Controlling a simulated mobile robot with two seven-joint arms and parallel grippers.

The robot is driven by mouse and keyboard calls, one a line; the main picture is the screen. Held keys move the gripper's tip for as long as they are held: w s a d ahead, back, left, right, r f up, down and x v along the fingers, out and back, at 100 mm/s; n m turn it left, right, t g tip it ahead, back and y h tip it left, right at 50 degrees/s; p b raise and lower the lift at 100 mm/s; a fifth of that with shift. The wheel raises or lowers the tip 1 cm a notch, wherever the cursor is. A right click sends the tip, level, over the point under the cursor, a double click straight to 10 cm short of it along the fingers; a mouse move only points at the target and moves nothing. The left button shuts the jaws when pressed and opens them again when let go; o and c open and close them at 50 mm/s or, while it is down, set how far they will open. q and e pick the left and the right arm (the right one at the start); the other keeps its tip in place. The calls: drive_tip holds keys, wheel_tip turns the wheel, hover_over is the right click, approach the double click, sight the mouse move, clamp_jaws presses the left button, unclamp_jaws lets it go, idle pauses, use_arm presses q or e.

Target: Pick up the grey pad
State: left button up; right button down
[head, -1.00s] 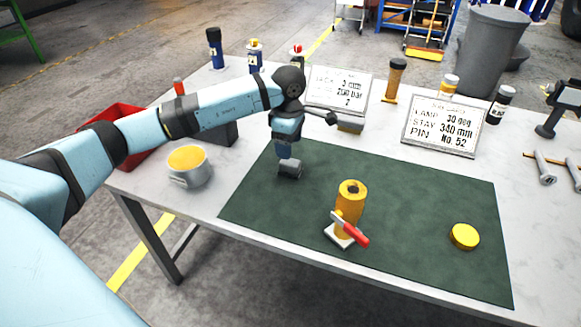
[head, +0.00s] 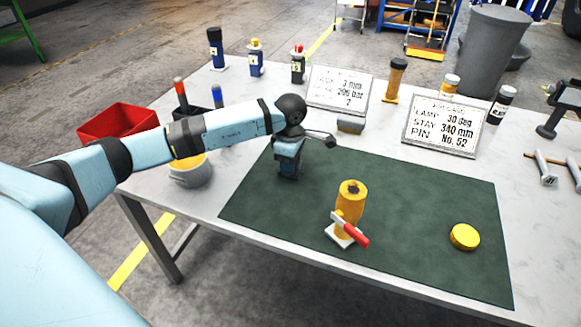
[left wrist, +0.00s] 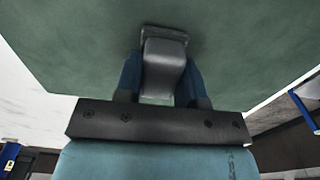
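A grey block that looks like the grey pad (left wrist: 164,62) stands on the green mat, between the two blue fingers of my left gripper (left wrist: 161,80) in the left wrist view. The fingers lie close along both its sides; whether they press on it I cannot tell. In the head view my left gripper (head: 288,172) points down at the mat's back left part and mostly hides the block. My right gripper is in neither view.
Signs (head: 340,88) and bottles line the back. The mat's middle is clear.

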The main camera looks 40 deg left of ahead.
use_arm(q)
drive_tip(key=shift+c, duration=1.4)
drive_tip(key=shift+r, duration=0.15)
wheel_tip(320, 180, up, 20)
drive_tip(key=shift+o, duration=1.2)
drive_tip(key=shift+c, duration=0.7)
drive_tip(key=shift+f, duration=0.2)
